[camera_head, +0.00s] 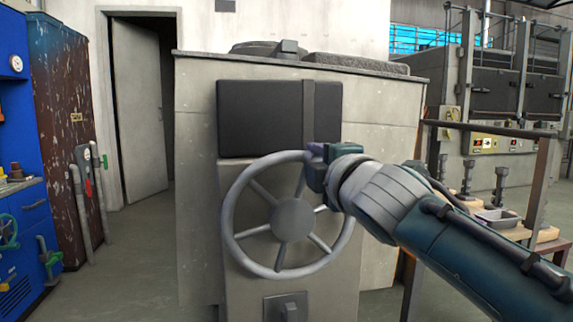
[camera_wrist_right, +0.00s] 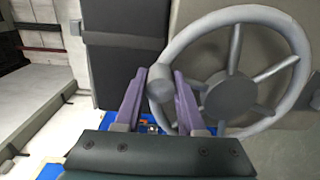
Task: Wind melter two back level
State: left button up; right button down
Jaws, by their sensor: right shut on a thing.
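A large grey handwheel (camera_head: 233,232) with several spokes and a round hub (camera_head: 292,220) is on the front of a grey melter housing (camera_head: 199,150). My right gripper (camera_head: 317,165) reaches in from the right and is at the upper right of the wheel's rim. In the right wrist view its purple fingers (camera_wrist_right: 161,98) are closed on both sides of the rim of the handwheel (camera_wrist_right: 286,30). The housing stands upright and its top looks about level. I cannot read any number on it. My left gripper is not in view.
A dark panel (camera_head: 258,118) is just above the wheel. A small grey lever box (camera_head: 287,307) is below it. A wooden bench (camera_head: 520,234) with metal stands is at the right. A blue cabinet (camera_head: 32,205) is at the far left.

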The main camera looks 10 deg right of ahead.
aim_at(293, 156)
jog(key=shift+a+r+n, duration=0.2)
jog(key=shift+a+n, duration=0.9)
jog(key=shift+a, duration=0.1)
jog(key=shift+a+n, duration=0.35)
jog(key=shift+n, duration=0.05)
jog(key=c, duration=0.9)
grip_release()
jog(key=shift+o, duration=2)
jog(key=shift+w, duration=0.1)
